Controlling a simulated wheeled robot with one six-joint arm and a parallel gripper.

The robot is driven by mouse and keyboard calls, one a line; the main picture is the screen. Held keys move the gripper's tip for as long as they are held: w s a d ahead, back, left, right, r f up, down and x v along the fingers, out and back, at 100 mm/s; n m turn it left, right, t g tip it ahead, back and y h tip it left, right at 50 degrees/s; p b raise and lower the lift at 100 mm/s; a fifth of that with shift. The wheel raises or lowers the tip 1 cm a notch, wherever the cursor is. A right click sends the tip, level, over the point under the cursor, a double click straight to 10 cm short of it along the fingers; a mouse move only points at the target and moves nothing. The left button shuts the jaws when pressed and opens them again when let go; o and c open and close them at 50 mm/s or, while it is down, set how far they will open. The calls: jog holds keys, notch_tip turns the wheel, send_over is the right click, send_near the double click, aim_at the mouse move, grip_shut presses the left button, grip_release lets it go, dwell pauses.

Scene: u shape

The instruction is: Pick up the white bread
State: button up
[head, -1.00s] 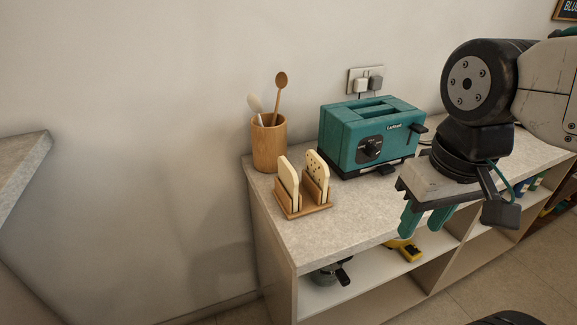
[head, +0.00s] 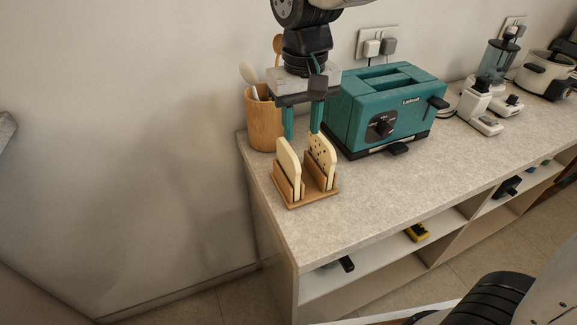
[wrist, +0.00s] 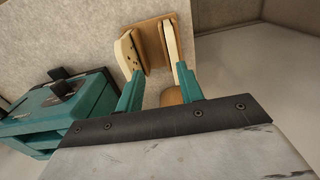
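The white bread (head: 288,165), a plain pale slice, stands upright in the left slot of a wooden rack (head: 309,200) near the counter's left end. It also shows in the wrist view (wrist: 171,42), on the right side of the rack. A speckled slice (head: 323,158) stands in the right slot, at the left in the wrist view (wrist: 128,52). My gripper (head: 302,133) points down just above and behind the rack. Its two teal fingers are apart, with nothing held between them. In the wrist view, the right fingertip appears close to the white bread; I cannot tell whether they touch.
A teal toaster (head: 384,108) stands right of the rack. A wooden utensil holder (head: 263,125) is close behind on the left, partly covered by my gripper. The counter front (head: 370,190) is clear.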

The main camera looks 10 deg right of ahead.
aim_at(288, 147)
jog(key=shift+w+a+f, duration=0.2)
jog(key=shift+a+f, duration=0.15)
jog(key=shift+a, duration=0.2)
jog(key=shift+w+a+f, duration=0.2)
jog(key=shift+a+f, duration=0.1)
jog(key=shift+a, duration=0.2)
jog(key=f, duration=0.7)
jog(key=shift+a+f, duration=0.2)
jog(key=c, duration=0.8)
